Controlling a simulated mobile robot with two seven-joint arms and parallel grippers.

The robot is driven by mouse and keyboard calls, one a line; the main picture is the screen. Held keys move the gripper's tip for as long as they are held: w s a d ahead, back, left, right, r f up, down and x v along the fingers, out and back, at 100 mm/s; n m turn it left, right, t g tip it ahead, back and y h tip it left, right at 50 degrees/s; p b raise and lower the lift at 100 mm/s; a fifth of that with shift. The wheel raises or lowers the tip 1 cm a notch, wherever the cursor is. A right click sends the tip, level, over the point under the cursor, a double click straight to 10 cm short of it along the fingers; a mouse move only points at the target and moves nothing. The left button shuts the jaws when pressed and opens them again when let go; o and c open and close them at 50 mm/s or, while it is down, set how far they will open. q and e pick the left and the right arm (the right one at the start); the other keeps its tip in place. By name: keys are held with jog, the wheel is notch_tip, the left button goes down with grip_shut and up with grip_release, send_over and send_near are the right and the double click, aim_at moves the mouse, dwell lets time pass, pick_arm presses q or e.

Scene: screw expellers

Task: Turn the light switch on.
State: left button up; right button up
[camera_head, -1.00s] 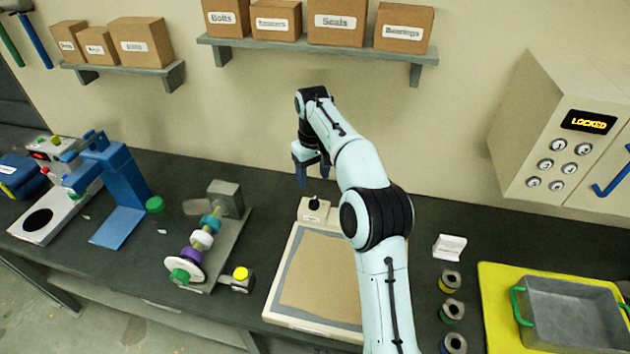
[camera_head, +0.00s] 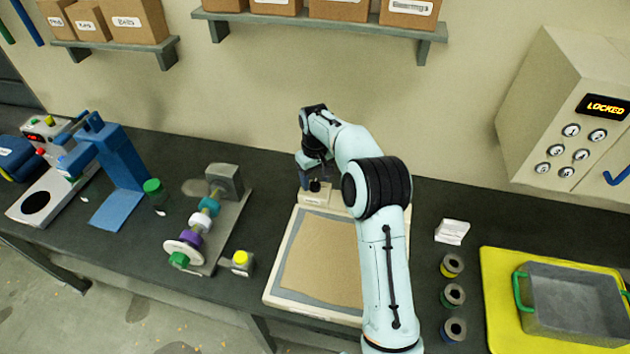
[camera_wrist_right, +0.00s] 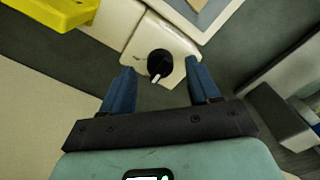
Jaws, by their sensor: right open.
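The light switch appears to be the black knob with a white pointer (camera_wrist_right: 160,64), mounted on a cream block at the back end of a flat panel. The knob (camera_head: 314,186) is small and partly covered in the head view. The panel (camera_head: 283,297) has a cream frame and a brown surface. My right gripper (camera_head: 316,179) is over the knob block. In the right wrist view my right gripper (camera_wrist_right: 159,76) is open, one blue finger on each side of the knob, with gaps visible. Contact or height cannot be told. My left gripper is not in view.
Left of the panel stand a shaft with coloured rings (camera_head: 205,222) and a blue press (camera_head: 122,170). On the right are several spools (camera_head: 453,295), a white card holder (camera_head: 452,231) and a grey bin (camera_head: 575,305) on a yellow mat. A locked cabinet (camera_head: 545,105) hangs above.

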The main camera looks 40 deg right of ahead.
jog(key=shift+f, duration=0.8)
jog(key=c, duration=1)
jog(key=shift+c, duration=0.2)
jog(key=shift+m, duration=0.5)
jog(key=m, duration=0.5)
jog(key=shift+m, duration=0.3)
jog(key=m, duration=0.5)
jog(key=shift+r, duration=0.1)
jog(key=shift+m, duration=0.3)
